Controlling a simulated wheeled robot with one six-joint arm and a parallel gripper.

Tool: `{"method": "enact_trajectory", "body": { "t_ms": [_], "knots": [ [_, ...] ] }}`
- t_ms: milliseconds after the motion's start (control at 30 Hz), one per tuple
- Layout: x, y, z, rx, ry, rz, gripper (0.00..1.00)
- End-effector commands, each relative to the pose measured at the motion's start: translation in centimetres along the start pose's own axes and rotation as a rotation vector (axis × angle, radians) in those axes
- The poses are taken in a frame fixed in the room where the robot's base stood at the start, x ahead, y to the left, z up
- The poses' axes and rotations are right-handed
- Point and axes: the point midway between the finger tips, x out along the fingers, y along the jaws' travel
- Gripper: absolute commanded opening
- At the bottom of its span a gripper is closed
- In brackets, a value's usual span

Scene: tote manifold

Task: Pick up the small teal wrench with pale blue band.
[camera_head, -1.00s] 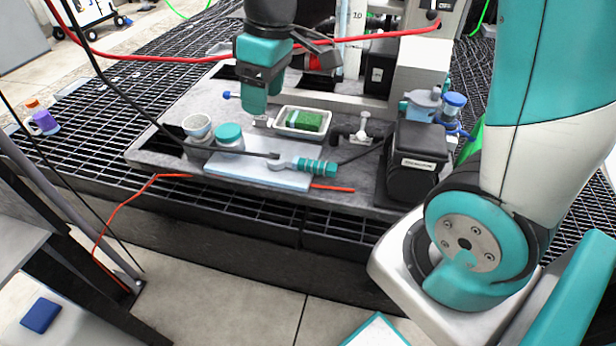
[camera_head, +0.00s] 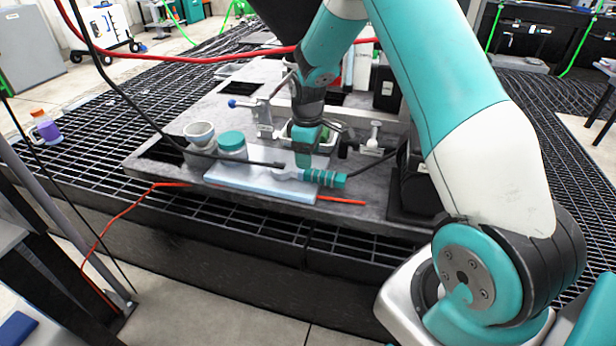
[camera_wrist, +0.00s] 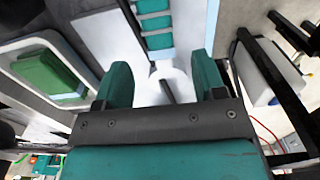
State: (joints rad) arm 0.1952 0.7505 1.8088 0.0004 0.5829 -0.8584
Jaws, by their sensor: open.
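The small wrench (camera_head: 325,178) lies on a pale blue-white board (camera_head: 240,180) near the front of the grey work plate. Its ribbed teal handle has paler bands and points right; its light head points left. In the wrist view the banded handle (camera_wrist: 154,22) shows at the top, with the pale head below it between my fingers. My gripper (camera_head: 303,162) is open, fingers down, just above the wrench around where head and handle meet. It also shows in the wrist view (camera_wrist: 163,75). I cannot tell whether the fingers touch it.
A teal-lidded jar (camera_head: 232,143) and a grey cup (camera_head: 199,133) stand left of my gripper. A white tray with a green block (camera_wrist: 50,75) sits close behind it. Black and red cables cross the plate. A small valve fitting (camera_head: 373,142) stands to the right.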

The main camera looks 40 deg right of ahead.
Motion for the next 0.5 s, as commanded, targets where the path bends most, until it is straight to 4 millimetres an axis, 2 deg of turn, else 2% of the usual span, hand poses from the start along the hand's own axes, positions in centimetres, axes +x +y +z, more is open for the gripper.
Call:
{"method": "enact_trajectory", "body": {
  "t_ms": [167, 400, 500],
  "knots": [
    [1.2, 0.0, 0.0, 0.0, 0.0, 0.0, 0.64],
    [4.8, 0.1, 0.1, 0.0, -0.001, -0.002, 0.64],
    [5.8, 0.1, 0.1, 0.0, 0.0, -0.001, 0.64]
  ]
}}
